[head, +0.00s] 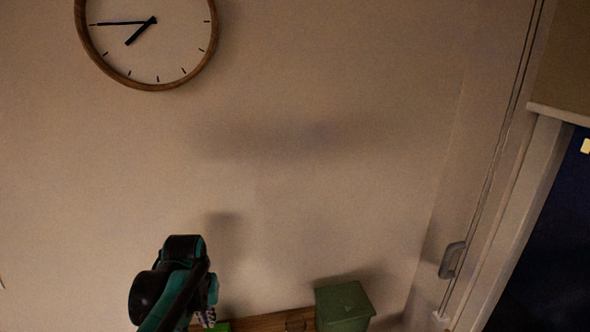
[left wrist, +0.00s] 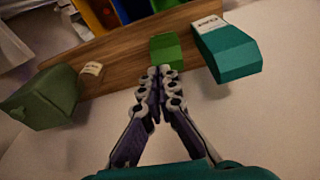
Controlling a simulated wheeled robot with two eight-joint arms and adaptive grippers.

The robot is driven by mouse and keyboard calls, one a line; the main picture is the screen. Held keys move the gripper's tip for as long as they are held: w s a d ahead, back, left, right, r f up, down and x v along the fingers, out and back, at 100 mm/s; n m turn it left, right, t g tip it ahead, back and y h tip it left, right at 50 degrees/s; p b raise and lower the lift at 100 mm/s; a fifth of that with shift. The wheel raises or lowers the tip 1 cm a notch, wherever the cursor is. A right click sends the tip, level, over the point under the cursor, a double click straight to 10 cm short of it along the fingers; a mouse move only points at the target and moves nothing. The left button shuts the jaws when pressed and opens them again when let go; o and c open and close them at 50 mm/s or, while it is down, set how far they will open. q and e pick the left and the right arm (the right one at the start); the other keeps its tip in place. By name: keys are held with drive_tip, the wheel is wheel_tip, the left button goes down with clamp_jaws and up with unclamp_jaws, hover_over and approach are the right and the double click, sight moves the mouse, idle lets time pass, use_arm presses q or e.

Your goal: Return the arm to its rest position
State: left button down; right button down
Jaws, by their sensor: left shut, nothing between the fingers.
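My left arm, black and teal, rises from the bottom of the head view. Its gripper (head: 207,318) hangs low there, partly hidden behind the arm. In the left wrist view the left gripper (left wrist: 158,72) is shut with its fingertips together and nothing between them. Its tips overlap the view of a small green box (left wrist: 166,50) on a wooden shelf (left wrist: 115,50); I cannot tell how far apart they are. My right gripper is in neither view.
A dark green container (head: 343,305) stands at the shelf's right end. A teal box (left wrist: 228,50) and a small pale-labelled item (left wrist: 91,72) are also on the shelf. A round clock (head: 148,40) hangs on the wall. A window frame (head: 520,210) is at the right.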

use_arm(q)
drive_tip(key=s+d+f+t+b, duration=0.2)
drive_tip(key=s+f+b, duration=0.4)
drive_tip(key=f, duration=0.3)
drive_tip(key=s+d+f+m+t+b, duration=0.1)
drive_tip(key=s+d+f+t+b, duration=0.2)
drive_tip(key=s+f+b, duration=0.4)
wheel_tip(320, 180, down, 2)
drive_tip(key=shift+d+f+m+b, duration=0.15)
drive_tip(key=shift+d+m+b, duration=0.15)
drive_tip(key=shift+d+b, duration=0.35)
